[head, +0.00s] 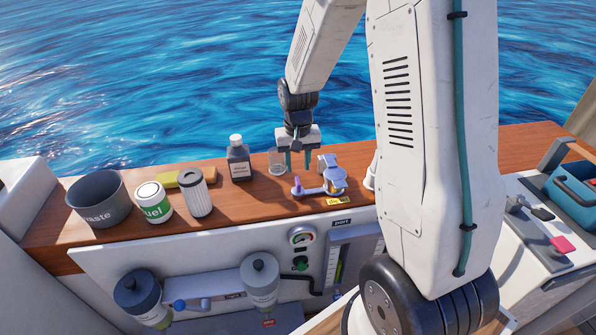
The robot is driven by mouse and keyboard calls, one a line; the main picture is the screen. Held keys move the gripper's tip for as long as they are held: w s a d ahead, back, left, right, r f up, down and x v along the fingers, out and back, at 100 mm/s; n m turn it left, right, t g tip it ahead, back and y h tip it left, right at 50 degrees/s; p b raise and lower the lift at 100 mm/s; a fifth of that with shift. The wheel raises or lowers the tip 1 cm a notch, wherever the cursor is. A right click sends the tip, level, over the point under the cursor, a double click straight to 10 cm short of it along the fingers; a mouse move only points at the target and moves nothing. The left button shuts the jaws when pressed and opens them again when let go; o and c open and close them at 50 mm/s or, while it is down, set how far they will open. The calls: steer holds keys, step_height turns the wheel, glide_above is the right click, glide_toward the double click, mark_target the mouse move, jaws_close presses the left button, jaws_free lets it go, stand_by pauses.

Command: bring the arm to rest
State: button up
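My arm stands large in the right half of the head view and bends over to the wooden counter (240,215). A clear glass jar (277,162) is just left of the fingers. A metal fitting with a purple-tipped lever (325,185) sits just right of and in front of them. Whether the fingertips touch the counter cannot be told.
On the counter's left stand a grey waste bucket (98,200), a white-green fuel can (153,202), a pleated filter (195,192), a yellow object (170,180) and a dark bottle (239,160). Two capped canisters (140,298) are on the front panel. A blue toolbox (575,190) is right.

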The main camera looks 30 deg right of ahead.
steer(key=shift+r, duration=0.1)
stand_by(0.5)
steer(key=s+a+r+n, duration=0.2)
steer(key=s+a+r, duration=0.3)
steer(key=s+r, duration=0.5)
steer(key=s+a+r+n+t, duration=0.1)
steer(key=s+a+r, duration=0.4)
steer(key=s+r, duration=0.6)
steer(key=shift+s+a+r+n, duration=0.3)
steer(key=shift+s+n, duration=0.6)
steer(key=shift+s, duration=1.85)
